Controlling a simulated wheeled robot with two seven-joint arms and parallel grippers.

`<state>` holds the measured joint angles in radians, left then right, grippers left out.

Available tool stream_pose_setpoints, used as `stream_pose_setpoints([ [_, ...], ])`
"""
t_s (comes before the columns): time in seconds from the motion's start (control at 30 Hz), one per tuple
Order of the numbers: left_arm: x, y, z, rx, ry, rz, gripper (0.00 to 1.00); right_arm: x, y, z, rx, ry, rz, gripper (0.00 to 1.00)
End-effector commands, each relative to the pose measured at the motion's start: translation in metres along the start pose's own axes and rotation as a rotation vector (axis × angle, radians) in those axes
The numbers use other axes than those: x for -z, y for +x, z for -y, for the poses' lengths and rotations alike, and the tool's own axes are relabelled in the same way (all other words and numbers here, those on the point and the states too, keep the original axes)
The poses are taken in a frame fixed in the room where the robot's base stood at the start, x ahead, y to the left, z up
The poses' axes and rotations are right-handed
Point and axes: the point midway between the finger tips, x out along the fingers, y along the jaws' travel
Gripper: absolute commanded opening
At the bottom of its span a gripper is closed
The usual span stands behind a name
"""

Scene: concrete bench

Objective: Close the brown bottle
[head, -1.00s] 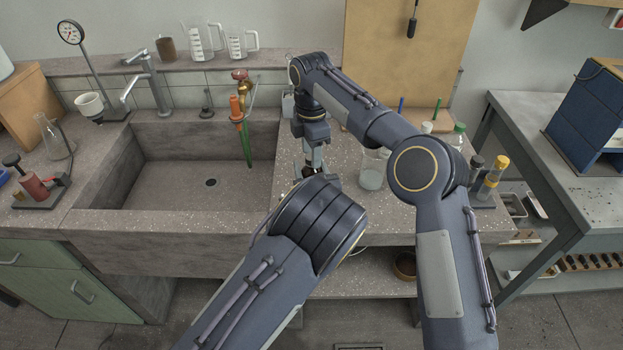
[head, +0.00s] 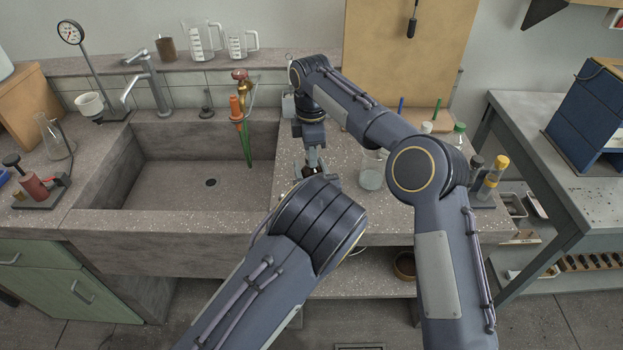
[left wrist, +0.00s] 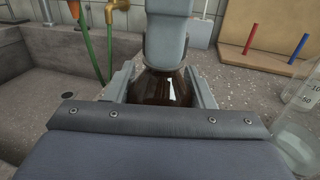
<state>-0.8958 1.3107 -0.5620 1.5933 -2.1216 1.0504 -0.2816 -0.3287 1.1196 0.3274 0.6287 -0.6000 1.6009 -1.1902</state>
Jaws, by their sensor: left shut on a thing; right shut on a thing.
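The brown bottle (left wrist: 162,88) stands upright on the bench in the left wrist view, its glass dark and glossy. My left gripper (left wrist: 160,92) is shut around its body, one finger on each side. My right gripper (left wrist: 167,45) comes down from above onto the bottle's top and is shut on the cap there; its fingers hide the cap and the bottle's mouth, so how the cap sits cannot be told. In the head view my right gripper (head: 313,165) points down over the bench, and my left forearm hides my left gripper and most of the bottle.
A sink (head: 205,165) with a hanging green hose (head: 246,148) lies left of the grippers. A glass beaker (head: 371,172) stands close on the right.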

Motion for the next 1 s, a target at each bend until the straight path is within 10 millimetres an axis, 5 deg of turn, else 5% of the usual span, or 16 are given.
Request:
stream_pose_setpoints([
  [0.6,-0.0001,-0.0003,0.0005,0.001,0.0,0.0,0.0,-0.0005,0.0006,-0.0005,-0.001,1.642,-0.001,0.0],
  [0.8,-0.0001,-0.0004,0.0005,0.001,0.0,0.0,0.0,-0.0007,0.0008,-0.0006,0.0,1.719,-0.002,0.0],
  [0.83,-0.0001,-0.0004,0.0005,0.001,0.0,0.0,0.0,-0.0007,0.0008,-0.0006,0.0,1.718,-0.002,0.28],
  [1.0,-0.0001,-0.0003,0.0004,0.001,0.0,0.0,0.0,-0.0006,0.0009,-0.0004,0.001,1.717,-0.001,0.5],
])
